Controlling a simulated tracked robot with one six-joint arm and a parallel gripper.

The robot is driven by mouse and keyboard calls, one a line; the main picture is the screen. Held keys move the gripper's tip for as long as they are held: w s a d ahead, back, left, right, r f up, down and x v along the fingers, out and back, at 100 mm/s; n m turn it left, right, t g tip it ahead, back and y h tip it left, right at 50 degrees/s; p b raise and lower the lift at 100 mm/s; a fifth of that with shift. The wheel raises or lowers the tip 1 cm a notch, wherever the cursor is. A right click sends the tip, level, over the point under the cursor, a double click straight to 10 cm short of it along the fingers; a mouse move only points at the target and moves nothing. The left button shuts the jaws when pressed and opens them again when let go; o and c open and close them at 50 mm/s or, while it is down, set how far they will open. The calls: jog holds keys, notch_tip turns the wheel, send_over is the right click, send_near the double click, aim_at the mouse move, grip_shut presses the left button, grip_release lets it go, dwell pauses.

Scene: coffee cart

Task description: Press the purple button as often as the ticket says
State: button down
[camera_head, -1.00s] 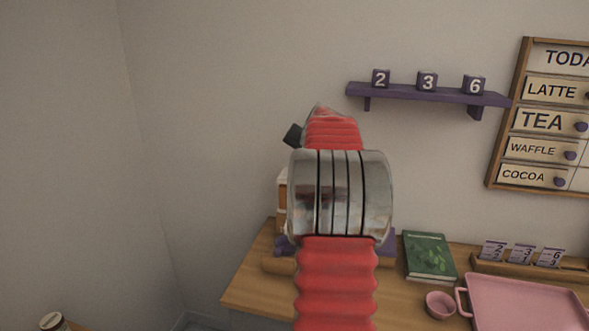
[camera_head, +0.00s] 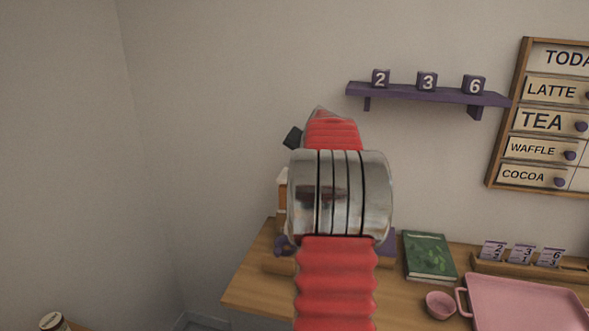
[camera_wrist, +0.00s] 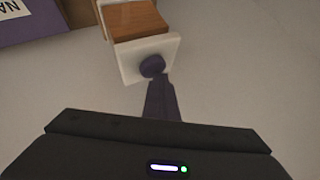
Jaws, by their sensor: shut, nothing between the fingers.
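In the wrist view a round purple button (camera_wrist: 152,66) sits on a white plate (camera_wrist: 132,72) at the end of a wooden block (camera_wrist: 133,20). My gripper (camera_wrist: 158,80) is shut and empty, its narrow dark purple fingers pointing at the button. The tips are right by the button's lower edge in the picture; I cannot tell whether they touch it. In the head view my arm hides the gripper and most of that spot. Paper tickets (camera_head: 522,254) with printed numbers stand in a wooden rack (camera_head: 570,272) at the right; their smaller print is hard to read.
A green book (camera_head: 428,256), a pink cup (camera_head: 440,305) and a pink tray (camera_head: 525,300) are on the wooden counter (camera_head: 245,285). A purple shelf (camera_head: 420,93) holds blocks numbered 2, 3 and 6. A menu board (camera_head: 520,70) hangs at the right.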

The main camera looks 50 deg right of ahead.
dwell(0.4)
jog(key=shift+r, duration=1.15)
jog(key=shift+r, duration=0.1)
notch_tip(320, 180, up, 5)
jog(key=shift+f, duration=0.1)
jog(key=shift+w+a, duration=0.1)
dwell(0.9)
